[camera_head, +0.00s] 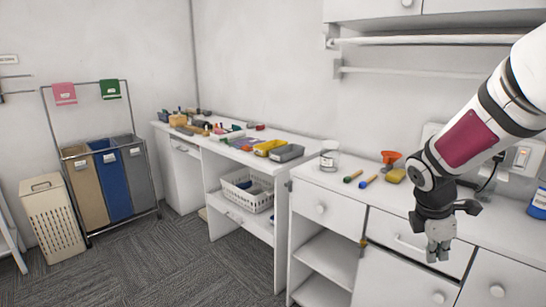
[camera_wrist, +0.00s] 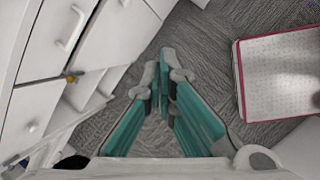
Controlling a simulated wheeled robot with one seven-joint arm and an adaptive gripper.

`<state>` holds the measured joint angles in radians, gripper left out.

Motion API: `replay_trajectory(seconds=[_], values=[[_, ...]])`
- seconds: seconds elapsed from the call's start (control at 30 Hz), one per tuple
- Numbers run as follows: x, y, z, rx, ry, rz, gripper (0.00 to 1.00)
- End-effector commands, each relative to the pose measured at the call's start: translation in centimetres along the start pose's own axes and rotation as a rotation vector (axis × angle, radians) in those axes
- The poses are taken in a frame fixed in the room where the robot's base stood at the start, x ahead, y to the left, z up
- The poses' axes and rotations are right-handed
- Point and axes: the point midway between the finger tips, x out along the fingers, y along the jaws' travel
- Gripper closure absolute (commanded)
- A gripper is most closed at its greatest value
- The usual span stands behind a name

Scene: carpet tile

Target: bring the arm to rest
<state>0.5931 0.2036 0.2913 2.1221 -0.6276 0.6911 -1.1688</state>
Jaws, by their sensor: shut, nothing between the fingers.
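My gripper (camera_head: 438,250) hangs at the right of the head view, pointing down in front of the white drawer cabinet. It is shut and empty. In the wrist view the fingers (camera_wrist: 165,68) come together at their tips over the grey carpet. My arm reaches in from the upper right, bent at the wrist. Nothing is held, and the gripper appears clear of the cabinet front.
The white counter (camera_head: 330,180) holds a glass jar (camera_head: 329,157), brushes and an orange funnel (camera_head: 391,157). A white basket (camera_head: 247,190) stands on a shelf. Laundry bins (camera_head: 110,180) stand left. A pink-edged board (camera_wrist: 283,75) lies right of the fingers. Carpet (camera_head: 170,255) is open.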

Motion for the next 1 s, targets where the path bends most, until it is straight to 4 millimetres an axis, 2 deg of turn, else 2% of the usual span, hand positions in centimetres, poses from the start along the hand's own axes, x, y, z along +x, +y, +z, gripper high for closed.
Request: replay_trajectory(seconds=[0.03,0.2,0.3,0.5,0.6,0.8,1.0], values=[[-2.6,-0.9,-0.4,0.077,-0.004,0.017,1.0],[-8.8,-4.7,-2.1,0.368,0.024,0.045,1.0],[-12.0,-7.3,-3.1,0.54,0.062,0.056,1.0],[-17.1,-13.1,-5.3,0.875,0.185,0.044,1.0],[-19.0,-16.1,-6.4,1.032,0.263,0.013,1.0],[-21.2,-21.0,-8.3,1.265,0.4,-0.084,1.0],[-21.9,-23.1,-9.1,1.358,0.458,-0.147,1.0]])
